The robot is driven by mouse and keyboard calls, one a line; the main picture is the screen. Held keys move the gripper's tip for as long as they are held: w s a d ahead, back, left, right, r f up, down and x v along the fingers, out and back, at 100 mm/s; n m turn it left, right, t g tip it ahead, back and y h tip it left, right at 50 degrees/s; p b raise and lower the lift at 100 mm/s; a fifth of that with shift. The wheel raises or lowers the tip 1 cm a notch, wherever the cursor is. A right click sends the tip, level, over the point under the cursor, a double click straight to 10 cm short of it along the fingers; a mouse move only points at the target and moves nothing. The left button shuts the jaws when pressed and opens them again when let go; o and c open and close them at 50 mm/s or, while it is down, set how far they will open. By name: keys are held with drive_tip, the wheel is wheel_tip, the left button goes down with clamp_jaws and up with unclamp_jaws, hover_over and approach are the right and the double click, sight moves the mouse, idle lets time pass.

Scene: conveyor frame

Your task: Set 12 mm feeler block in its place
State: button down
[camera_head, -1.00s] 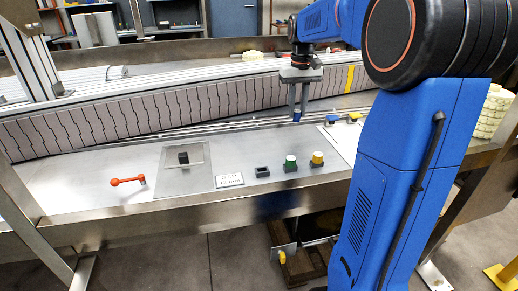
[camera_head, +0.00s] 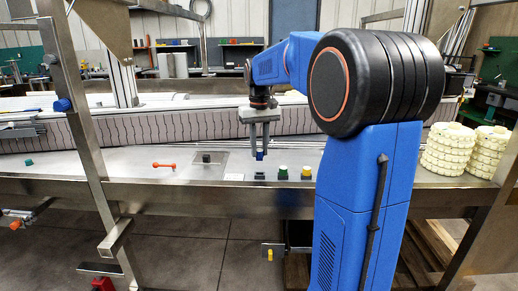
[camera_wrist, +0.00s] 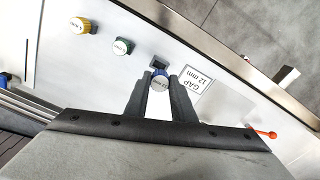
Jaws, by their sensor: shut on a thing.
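My gripper (camera_head: 259,152) is shut on a blue feeler block (camera_head: 260,156) and holds it upright above the bench. In the wrist view the block's round white top (camera_wrist: 160,82) shows between the fingers, its print too small to read surely. A dark socket (camera_head: 259,176) sits below the block, with a small gap between them in the head view. In the wrist view the socket (camera_wrist: 158,62) lies just beyond the block, beside the "GAP 12 mm" plate (camera_wrist: 194,80). The socket's near part may be hidden by the block.
A green-topped block (camera_head: 283,172) and a yellow-topped block (camera_head: 307,172) stand right of the socket. The conveyor belt (camera_head: 170,126) runs behind. White stacked rings (camera_head: 450,150) stand far right.

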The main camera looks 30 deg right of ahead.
sight(260, 159)
drive_tip(key=shift+f, duration=2.25)
drive_tip(key=shift+f, duration=1.2)
drive_tip(key=c, duration=1.4)
unclamp_jaws()
drive_tip(key=shift+c, duration=0.2)
drive_tip(key=shift+r, duration=0.1)
wheel_tip(260, 159, up, 17)
drive_tip(key=shift+r, duration=0.1)
